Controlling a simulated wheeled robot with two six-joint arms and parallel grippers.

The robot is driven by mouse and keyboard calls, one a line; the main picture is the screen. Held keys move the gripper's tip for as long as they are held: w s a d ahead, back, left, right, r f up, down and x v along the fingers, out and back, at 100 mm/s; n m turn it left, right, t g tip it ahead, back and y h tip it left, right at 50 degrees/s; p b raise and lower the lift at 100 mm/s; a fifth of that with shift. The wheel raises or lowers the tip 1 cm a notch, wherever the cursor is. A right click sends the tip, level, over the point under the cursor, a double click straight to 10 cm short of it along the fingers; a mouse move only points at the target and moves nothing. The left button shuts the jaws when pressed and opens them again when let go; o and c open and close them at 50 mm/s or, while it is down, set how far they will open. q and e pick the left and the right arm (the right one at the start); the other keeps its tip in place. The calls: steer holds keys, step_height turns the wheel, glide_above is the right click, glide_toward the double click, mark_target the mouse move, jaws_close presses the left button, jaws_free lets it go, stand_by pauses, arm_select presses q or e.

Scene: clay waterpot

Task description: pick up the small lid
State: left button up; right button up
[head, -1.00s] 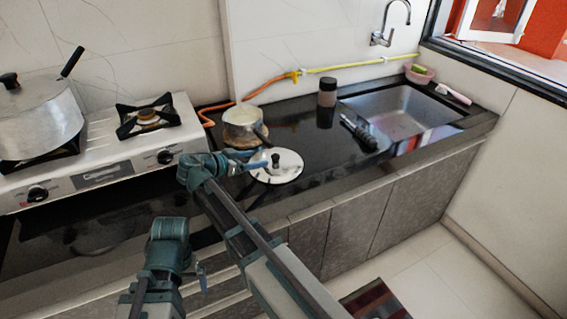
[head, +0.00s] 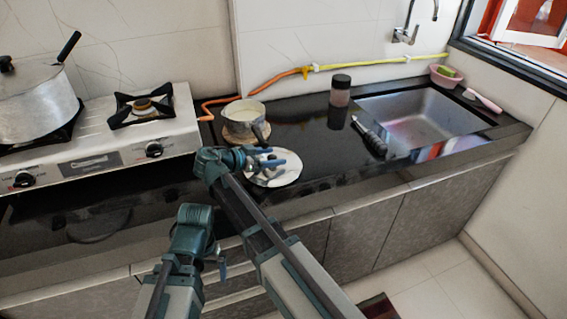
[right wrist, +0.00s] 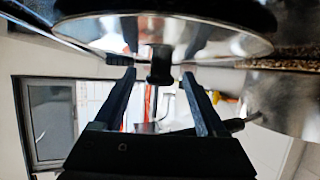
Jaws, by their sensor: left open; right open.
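The small lid (head: 289,168) is a flat, shiny disc with a dark knob, lying on the black counter in front of the small pot. My right gripper (head: 278,156) reaches over it from the left, its fingers partly covering it. In the right wrist view the lid (right wrist: 215,32) fills the top, and its dark knob (right wrist: 160,70) stands between the tips of my right gripper's spread fingers. A gap shows on both sides of the knob. My left gripper (head: 222,268) is open and empty, low in front of the counter, far from the lid.
The small pot (head: 243,112) stands just behind the lid. The stove (head: 110,150) with a large pot (head: 35,105) is at left. A jar (head: 340,90), a dark object (head: 370,137) and the sink (head: 425,112) are to the right. The counter right of the lid is clear.

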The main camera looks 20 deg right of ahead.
steer(key=shift+d+f, duration=0.1)
steer(key=shift+f, duration=0.05)
jaws_close()
steer(key=shift+r, duration=0.25)
stand_by(0.4)
